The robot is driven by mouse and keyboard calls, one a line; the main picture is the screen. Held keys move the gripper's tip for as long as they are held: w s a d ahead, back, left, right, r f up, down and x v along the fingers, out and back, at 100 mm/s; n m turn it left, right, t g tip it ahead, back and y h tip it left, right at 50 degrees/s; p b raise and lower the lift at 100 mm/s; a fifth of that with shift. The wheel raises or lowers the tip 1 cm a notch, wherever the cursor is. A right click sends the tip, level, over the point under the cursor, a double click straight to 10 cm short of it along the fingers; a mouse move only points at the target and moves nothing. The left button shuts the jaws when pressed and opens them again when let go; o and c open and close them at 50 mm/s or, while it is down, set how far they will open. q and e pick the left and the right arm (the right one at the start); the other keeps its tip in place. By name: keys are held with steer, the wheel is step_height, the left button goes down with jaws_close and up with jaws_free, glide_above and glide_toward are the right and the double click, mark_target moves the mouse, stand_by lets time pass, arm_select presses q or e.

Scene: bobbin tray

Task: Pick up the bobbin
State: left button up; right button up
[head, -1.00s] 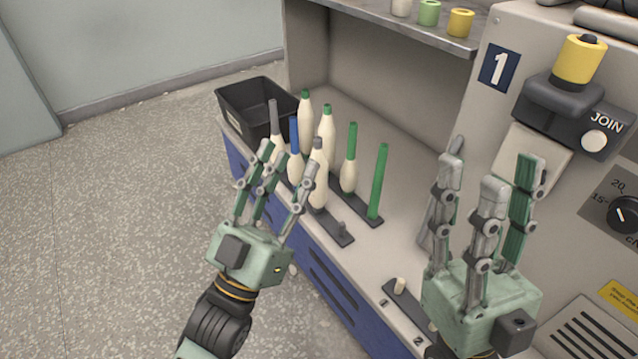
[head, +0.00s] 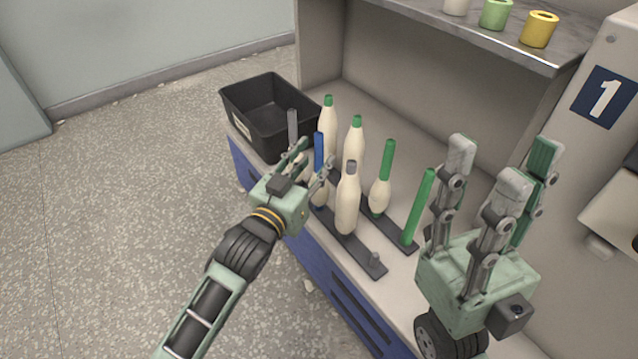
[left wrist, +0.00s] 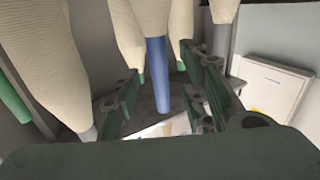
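A bobbin with a blue tube (head: 319,148) stands in the front row, its lower part partly hidden by my left gripper (head: 313,164). That gripper is open, with its fingers around or close beside this bobbin. In the left wrist view the blue tube (left wrist: 156,72) shows between the spread fingers (left wrist: 163,92); I cannot tell whether they touch it. Grey-tipped bobbins stand on either side, one full (head: 347,200) and one mostly hidden (head: 292,124). Behind are two full green-tipped bobbins (head: 328,120) (head: 354,145), a partly wound one (head: 380,195) and a bare green tube (head: 420,207). My right gripper (head: 503,170) is open and empty.
A black bin (head: 262,108) stands at the far left end of the ledge. The front rail (head: 350,252) has an empty peg (head: 375,258) at its near end. A metal shelf (head: 480,32) overhangs at the back, carrying white, green and yellow spools (head: 540,29).

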arm_select(q)
steer(key=shift+x, duration=1.3)
steer(key=shift+c, duration=0.5)
steer(key=shift+f, duration=0.1)
jaws_close()
